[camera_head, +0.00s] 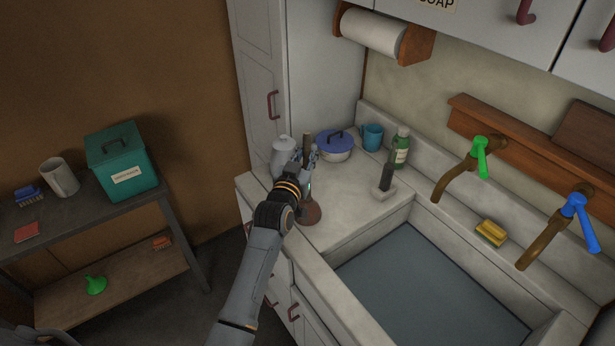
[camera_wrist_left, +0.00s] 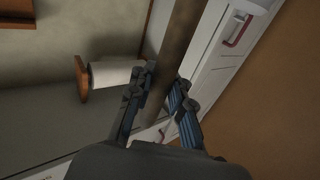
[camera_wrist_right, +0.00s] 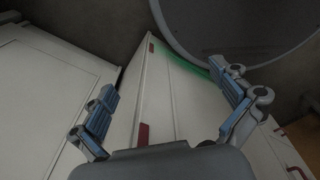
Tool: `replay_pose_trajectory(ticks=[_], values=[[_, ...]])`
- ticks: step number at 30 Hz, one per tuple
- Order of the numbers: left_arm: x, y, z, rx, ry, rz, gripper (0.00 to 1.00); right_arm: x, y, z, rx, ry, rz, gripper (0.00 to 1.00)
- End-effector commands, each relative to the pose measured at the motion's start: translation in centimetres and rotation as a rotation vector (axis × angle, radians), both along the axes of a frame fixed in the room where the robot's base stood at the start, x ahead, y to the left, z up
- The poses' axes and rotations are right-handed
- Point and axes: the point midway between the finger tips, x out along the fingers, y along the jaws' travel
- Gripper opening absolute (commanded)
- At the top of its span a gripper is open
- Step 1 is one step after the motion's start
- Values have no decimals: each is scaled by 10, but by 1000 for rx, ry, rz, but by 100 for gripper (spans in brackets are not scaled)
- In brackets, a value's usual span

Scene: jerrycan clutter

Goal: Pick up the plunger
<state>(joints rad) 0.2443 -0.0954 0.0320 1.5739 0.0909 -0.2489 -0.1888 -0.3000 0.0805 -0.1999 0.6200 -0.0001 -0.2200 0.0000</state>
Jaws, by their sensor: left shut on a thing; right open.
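The plunger (camera_head: 311,213) stands upright on the counter to the left of the sink, its dark reddish-brown cup at the bottom. Its brown wooden handle (camera_wrist_left: 180,45) runs between the fingers of my left gripper in the left wrist view. My left gripper (camera_head: 308,158) is shut on the handle, near its upper part. My arm and hand hide much of the handle in the head view. My right gripper (camera_wrist_right: 168,98) is open and empty in the right wrist view, with white cabinet fronts beyond its fingers.
The sink (camera_head: 430,290) lies right. A side table (camera_head: 95,222) holds a teal box (camera_head: 122,160).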

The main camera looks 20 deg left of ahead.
Motion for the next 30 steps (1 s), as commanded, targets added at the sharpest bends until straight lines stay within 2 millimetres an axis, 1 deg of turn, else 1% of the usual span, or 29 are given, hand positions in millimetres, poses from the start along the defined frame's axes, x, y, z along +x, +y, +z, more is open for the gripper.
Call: replay_pose_trajectory(ticks=[5, 8, 9, 10, 14, 18, 24, 30], values=[[1, 0, 10, -2, -7, 0, 0, 0, 0, -5, 0, 0, 0, 100], [1, 0, 23, -2, -10, 1, 0, 0, 0, -12, 0, 0, 0, 100], [1, 0, 31, -2, -12, 1, 0, 0, 0, -17, 0, 0, 0, 100], [-3, 1, 36, -1, -9, 1, 0, 0, 0, -16, 0, 0, 0, 100], [-25, 5, 61, 0, -10, 2, 0, 0, 0, -19, 0, 0, 0, 100], [-51, 10, 92, 1, -10, 2, 0, 0, 0, -25, 0, 0, 0, 100], [-94, 17, 109, 1, -6, 2, 0, 0, 0, -35, 0, 0, 0, 100], [-124, 22, 124, 1, -4, 1, 0, 0, 0, -39, 0, 0, 0, 100]])
